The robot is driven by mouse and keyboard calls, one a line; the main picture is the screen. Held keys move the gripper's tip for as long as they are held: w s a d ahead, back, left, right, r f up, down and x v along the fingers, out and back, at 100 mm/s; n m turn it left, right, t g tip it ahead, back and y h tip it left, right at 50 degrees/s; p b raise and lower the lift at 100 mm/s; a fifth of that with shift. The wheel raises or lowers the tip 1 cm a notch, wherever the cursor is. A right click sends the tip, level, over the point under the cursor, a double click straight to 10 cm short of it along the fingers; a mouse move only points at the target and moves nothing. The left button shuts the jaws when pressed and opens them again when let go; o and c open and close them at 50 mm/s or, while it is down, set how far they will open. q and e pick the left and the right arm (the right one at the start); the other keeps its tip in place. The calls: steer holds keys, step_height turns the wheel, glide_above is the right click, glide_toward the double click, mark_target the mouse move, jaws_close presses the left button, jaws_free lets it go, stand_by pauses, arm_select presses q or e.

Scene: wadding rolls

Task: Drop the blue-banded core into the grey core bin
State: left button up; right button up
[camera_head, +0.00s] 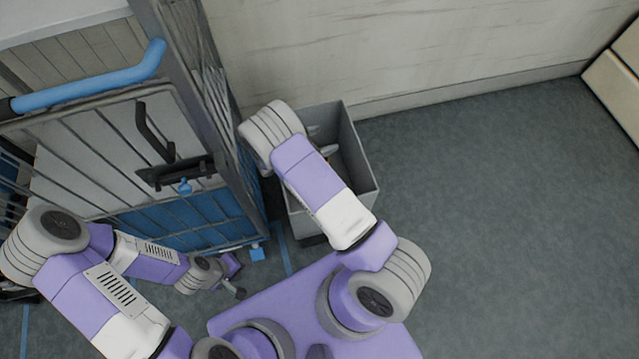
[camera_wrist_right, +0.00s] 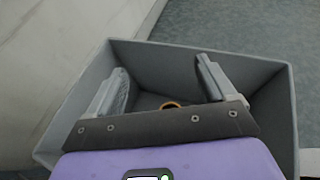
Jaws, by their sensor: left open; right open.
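The grey core bin (camera_head: 356,142) stands on the floor against the wall, right of the cage trolley. My right arm reaches over it. My right gripper (camera_wrist_right: 162,68) is open, its two fingers spread inside the bin's mouth, with nothing held between them. In the right wrist view the bin (camera_wrist_right: 245,66) surrounds the fingers. A small brown ring-like end (camera_wrist_right: 170,105) shows low in the bin, mostly hidden by the gripper. I see no blue band on it, so I cannot tell whether it is the blue-banded core. My left gripper (camera_head: 238,278) is open and low, in front of the trolley.
A wire cage trolley (camera_head: 185,100) with a blue handle (camera_head: 95,88) stands close to the bin's left side. A pale wall (camera_head: 400,45) runs behind the bin. The grey floor (camera_head: 500,220) to the right is clear. A pale box-like object (camera_head: 615,90) is at the far right.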

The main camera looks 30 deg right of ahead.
step_height(320, 180, up, 10)
steer(key=p, duration=0.3)
steer(key=shift+p, duration=0.35)
steer(key=shift+f, duration=0.1)
steer(key=s+a+f+m+g+y+p, duration=0.1)
steer(key=s+a+f+m+g+y, duration=0.25)
steer(key=s+f, duration=0.35)
steer(key=s+a+f+m+g+y+p, duration=0.1)
steer(key=s+a+f+m+g+y, duration=0.15)
steer(key=s+f+y, duration=0.45)
steer(key=s+a+r+m+t+y+p, duration=0.1)
steer(key=s+a+r+m+t+y, duration=0.1)
steer(key=a+m, duration=0.5)
steer(key=s+a+r+m+t+y+p, duration=0.1)
steer(key=s+a+r+m+y+p, duration=0.1)
steer(key=s+a+m+y, duration=0.3)
steer(key=s+a+r+m, duration=0.1)
steer(key=m, duration=0.3)
steer(key=shift+s+a+r+t, duration=0.15)
steer(key=shift+s+a+t, duration=0.1)
steer(key=shift+a+t, duration=0.15)
steer(key=shift+w+m, duration=0.1)
steer(key=shift+m, duration=0.3)
steer(key=shift+c, duration=0.3)
